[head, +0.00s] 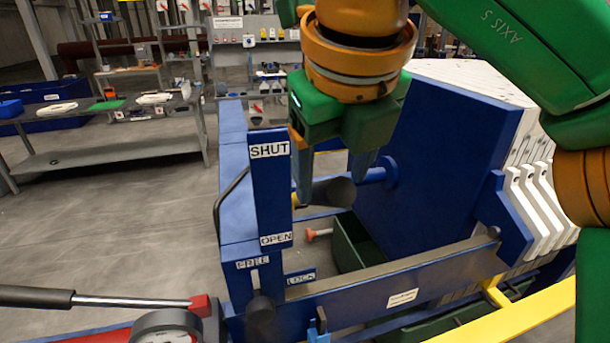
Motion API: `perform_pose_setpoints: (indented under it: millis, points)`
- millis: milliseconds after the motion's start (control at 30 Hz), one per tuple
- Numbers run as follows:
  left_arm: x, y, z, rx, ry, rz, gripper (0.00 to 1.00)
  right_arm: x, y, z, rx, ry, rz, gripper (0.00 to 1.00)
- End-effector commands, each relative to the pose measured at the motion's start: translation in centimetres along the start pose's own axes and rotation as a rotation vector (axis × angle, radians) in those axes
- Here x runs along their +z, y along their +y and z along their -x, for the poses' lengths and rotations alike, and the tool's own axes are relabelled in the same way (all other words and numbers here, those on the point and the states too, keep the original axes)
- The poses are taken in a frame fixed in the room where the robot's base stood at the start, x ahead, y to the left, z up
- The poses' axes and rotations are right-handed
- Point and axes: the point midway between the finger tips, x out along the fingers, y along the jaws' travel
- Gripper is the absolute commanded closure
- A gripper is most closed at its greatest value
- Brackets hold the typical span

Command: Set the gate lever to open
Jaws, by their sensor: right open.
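A blue post (270,192) carries a SHUT label (269,150) at its top and an OPEN label (275,239) lower down. A dark round handle (338,192), which looks like the gate lever's grip, sticks out to the right of the post. In the picture it lies at a height between the two labels. A small yellow part shows at its left end. My right gripper (332,188) points down with its fingers apart, one on each side of the handle in the picture. I cannot tell whether they touch it. My left gripper is out of view.
A lower lever with a black knob (260,314) stands by FREE and LOCK labels. A red knob (318,234) sits near a dark green bin (352,243). The large blue press plate (440,150) stands right of the gripper. A yellow rail (525,310) crosses the lower right.

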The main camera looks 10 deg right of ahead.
Motion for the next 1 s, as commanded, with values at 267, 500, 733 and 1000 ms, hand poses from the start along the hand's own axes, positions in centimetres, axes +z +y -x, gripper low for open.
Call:
perform_pose_setpoints:
  millis: [267,500,733,1000]
  points:
    - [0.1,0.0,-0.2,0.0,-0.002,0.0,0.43,-0.1,0.0,-3.0,-0.001,0.003,0.002,0.28]
    - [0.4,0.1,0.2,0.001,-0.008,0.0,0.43,0.0,0.0,-6.7,0.001,0.0,0.0,0.28]
    - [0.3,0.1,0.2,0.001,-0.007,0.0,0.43,0.0,0.1,-7.1,0.002,-0.002,0.0,0.28]
    - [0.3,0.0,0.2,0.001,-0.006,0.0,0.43,0.0,0.1,-7.1,0.002,-0.002,0.0,0.9]
